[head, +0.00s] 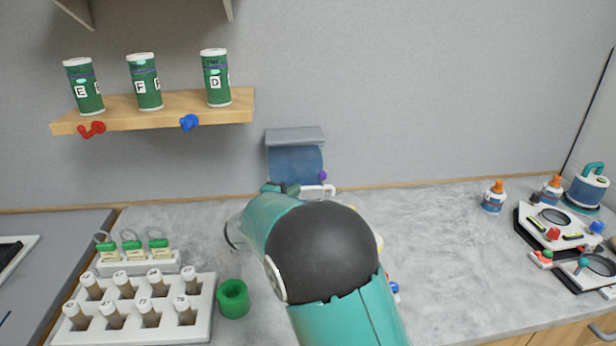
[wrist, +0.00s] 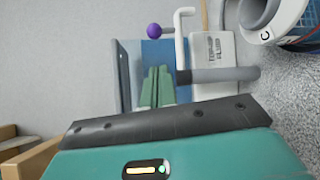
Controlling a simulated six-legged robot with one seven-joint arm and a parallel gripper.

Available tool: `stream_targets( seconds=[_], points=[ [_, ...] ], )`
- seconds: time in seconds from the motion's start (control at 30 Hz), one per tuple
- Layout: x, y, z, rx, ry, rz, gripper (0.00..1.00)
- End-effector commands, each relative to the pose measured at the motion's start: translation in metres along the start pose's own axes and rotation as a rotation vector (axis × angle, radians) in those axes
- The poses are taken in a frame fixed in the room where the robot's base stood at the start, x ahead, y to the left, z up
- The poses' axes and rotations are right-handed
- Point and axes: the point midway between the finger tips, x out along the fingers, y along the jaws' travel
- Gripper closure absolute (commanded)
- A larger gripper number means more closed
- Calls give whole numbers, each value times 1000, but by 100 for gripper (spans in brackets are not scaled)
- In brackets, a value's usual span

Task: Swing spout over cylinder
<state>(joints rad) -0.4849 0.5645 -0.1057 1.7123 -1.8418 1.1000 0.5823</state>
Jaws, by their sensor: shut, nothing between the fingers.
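In the wrist view a white bent tube (wrist: 181,50), which looks like the spout, stands beside a purple ball (wrist: 154,31) and meets a grey bar (wrist: 222,75). A white block with dark lettering (wrist: 212,50) lies beside it. My gripper (wrist: 157,78) shows as two green fingers side by side, shut and empty, just left of the bar's end; whether they touch it I cannot tell. A round vessel marked C (wrist: 287,22) is cut off at the top right; I cannot tell if it is the cylinder. In the head view my arm hides most of this area; the purple ball (head: 323,175) shows.
A blue-grey panel (head: 296,165) stands at the wall behind my gripper. A shelf (head: 160,110) holds green canisters. A vial rack (head: 205,318) and a green cup (head: 233,299) are at left. Bottles and instruments (head: 550,227) are at right.

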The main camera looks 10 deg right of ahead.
Motion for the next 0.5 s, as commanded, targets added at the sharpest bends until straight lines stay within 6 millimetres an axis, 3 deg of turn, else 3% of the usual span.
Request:
stream_targets(
  seconds=[0.27, 0.5],
  points=[
    [3, 0, 2, 2, -1, 0, 100],
    [37, 0, 1, 3, -4, -1, 100]
  ],
)
